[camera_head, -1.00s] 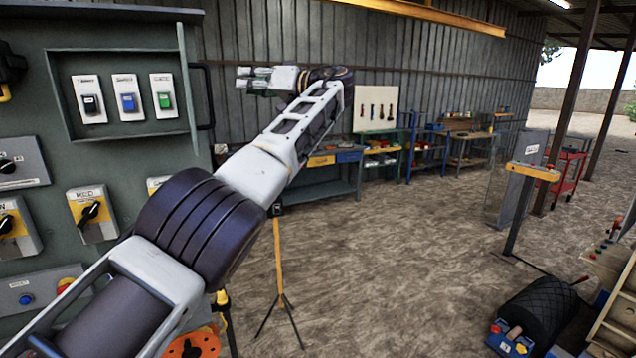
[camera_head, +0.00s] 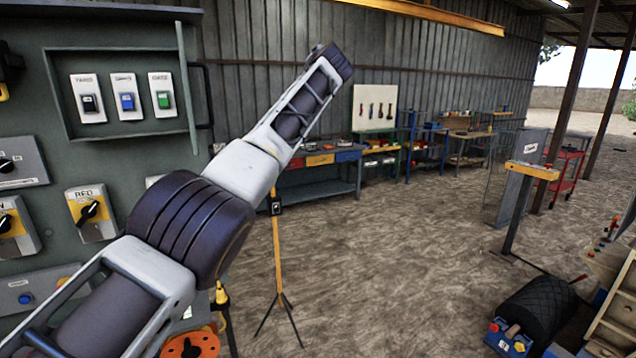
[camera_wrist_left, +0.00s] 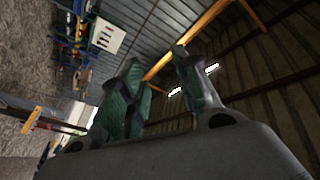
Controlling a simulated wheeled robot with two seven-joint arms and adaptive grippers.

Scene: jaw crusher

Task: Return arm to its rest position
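My left arm (camera_head: 245,170) comes in from the lower left of the head view. It is stretched up and away, in front of the green control panel's right edge. Its wrist end (camera_head: 328,62) is raised against the corrugated wall, and the gripper is hidden behind it there. In the left wrist view my left gripper (camera_wrist_left: 160,85) shows two green-padded fingers, spread apart with a clear gap and nothing between them. My right arm and right gripper are in neither view.
The green control panel (camera_head: 120,20) with switches and knobs stands close at left. A yellow tripod stand (camera_head: 278,250) is below the arm. Workbenches (camera_head: 320,190) line the back wall. A black roller (camera_head: 540,305) lies at lower right. The middle ground is open.

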